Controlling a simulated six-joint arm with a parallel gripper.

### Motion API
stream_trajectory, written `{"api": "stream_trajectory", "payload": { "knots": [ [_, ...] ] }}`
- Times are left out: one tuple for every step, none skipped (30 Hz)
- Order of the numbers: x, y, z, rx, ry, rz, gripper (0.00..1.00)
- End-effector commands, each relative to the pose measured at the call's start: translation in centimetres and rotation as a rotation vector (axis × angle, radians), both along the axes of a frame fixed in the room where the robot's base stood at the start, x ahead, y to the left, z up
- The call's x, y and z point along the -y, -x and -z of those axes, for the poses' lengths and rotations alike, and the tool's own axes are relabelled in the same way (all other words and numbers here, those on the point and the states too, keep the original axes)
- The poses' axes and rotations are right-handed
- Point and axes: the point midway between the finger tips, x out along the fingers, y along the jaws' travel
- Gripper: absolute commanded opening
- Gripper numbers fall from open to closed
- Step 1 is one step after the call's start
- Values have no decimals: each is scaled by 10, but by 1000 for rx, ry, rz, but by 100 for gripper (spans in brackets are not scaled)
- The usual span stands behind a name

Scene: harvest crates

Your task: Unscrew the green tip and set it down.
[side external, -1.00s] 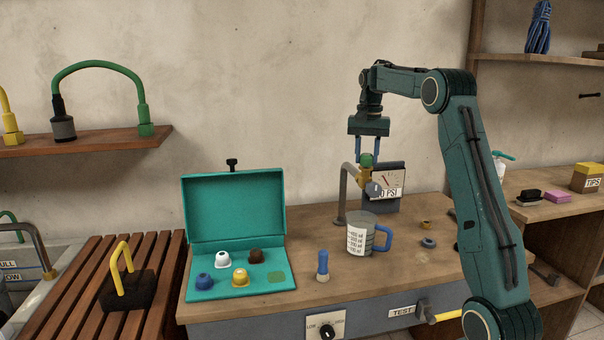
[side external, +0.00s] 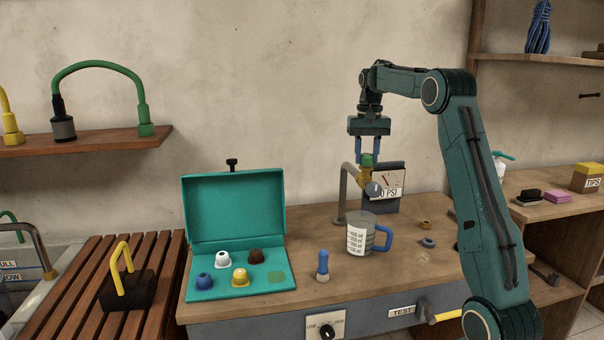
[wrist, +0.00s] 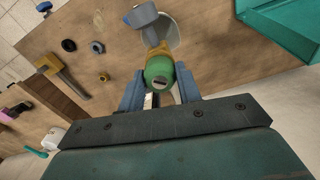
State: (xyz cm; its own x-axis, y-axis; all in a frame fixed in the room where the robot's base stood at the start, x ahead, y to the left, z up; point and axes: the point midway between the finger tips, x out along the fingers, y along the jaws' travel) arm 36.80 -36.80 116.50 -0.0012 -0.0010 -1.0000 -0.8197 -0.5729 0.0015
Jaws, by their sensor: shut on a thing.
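The green tip (side external: 366,160) sits at the top of the brass fitting (side external: 363,178) on the bent grey pipe (side external: 344,195). My gripper (side external: 367,158) points straight down with its blue fingers on either side of the tip, shut on it. In the wrist view the green tip (wrist: 160,71) shows between the fingers, with a dark slot in its face. The tip is still at the fitting; I cannot tell how far its thread is turned.
A measuring jug (side external: 357,240) stands below the fitting, and a pressure gauge (side external: 387,183) is close behind. The open teal case (side external: 213,293) holds several tips at left. A blue-topped piece (side external: 322,264) stands between. Small rings (side external: 428,243) lie at right.

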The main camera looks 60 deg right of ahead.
Motion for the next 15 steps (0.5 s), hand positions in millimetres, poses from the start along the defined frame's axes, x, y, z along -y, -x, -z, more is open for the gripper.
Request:
{"api": "stream_trajectory", "payload": {
  "knots": [
    [0, 0, 0, 1, 1, -18, 21],
    [0, 0, 0, 1, 1, -25, 21],
    [0, 0, 0, 1, 1, -30, 21],
    [0, 0, 0, 1, 1, -31, 21],
    [0, 0, 0, 1, 1, -32, 21],
    [0, 0, 0, 1, 1, -31, 21],
    [0, 0, 0, 1, 1, -31, 21],
    [0, 0, 0, 1, 1, -31, 21],
    [0, 0, 0, 1, 1, -31, 21],
    [0, 0, 0, 1, 1, -31, 21],
    [0, 0, 0, 1, 2, -33, 21],
    [0, 0, 0, 1, 2, -39, 21],
    [0, 0, 0, 1, 2, -46, 21],
    [0, 0, 0, 1, 2, -56, 21],
    [0, 0, 0, 1, 2, -73, 21]
  ]
}}
